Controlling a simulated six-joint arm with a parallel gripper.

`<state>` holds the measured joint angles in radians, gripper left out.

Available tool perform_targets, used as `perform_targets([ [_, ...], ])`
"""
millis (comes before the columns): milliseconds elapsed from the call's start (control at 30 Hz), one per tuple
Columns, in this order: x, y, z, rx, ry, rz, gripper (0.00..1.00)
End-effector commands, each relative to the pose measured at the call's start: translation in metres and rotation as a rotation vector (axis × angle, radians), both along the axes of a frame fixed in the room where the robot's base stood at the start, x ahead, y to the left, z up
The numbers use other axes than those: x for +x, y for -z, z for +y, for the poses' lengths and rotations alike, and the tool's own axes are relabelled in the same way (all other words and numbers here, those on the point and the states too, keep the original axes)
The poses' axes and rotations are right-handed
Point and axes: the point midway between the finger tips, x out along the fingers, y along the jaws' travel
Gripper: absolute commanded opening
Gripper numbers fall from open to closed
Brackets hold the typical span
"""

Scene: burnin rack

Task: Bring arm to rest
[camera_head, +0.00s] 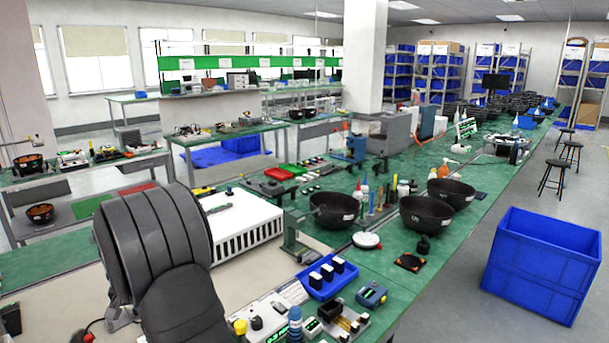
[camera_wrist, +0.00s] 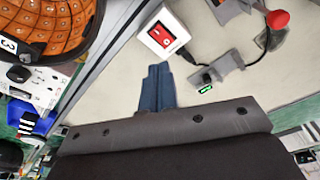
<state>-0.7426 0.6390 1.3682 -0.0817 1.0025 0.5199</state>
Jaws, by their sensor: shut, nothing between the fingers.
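My gripper (camera_wrist: 158,68) shows in the wrist view as two blue-grey fingers pressed together, shut with nothing held. It is over a pale beige surface (camera_wrist: 135,55), below a white box with a red face (camera_wrist: 165,35). I cannot tell its height above the surface. In the head view my dark grey, ribbed arm (camera_head: 155,245) rises at the lower left and bends; my gripper is hidden there.
The wrist view shows an orange segmented round tray (camera_wrist: 45,25) at upper left and a red knob (camera_wrist: 277,18) at upper right. The head view shows a blue tray with black-and-white blocks (camera_head: 310,287), black bowls (camera_head: 427,213) and a blue crate (camera_head: 540,262) on the floor.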

Motion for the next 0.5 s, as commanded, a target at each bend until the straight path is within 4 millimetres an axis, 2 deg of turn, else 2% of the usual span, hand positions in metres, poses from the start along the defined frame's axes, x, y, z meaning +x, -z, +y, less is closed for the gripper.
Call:
perform_targets([
  [100, -0.004, -0.022, -0.005, 0.013, -0.067, -0.012, 0.00],
  [500, -0.020, -0.085, -0.023, 0.045, -0.303, -0.057, 0.00],
])
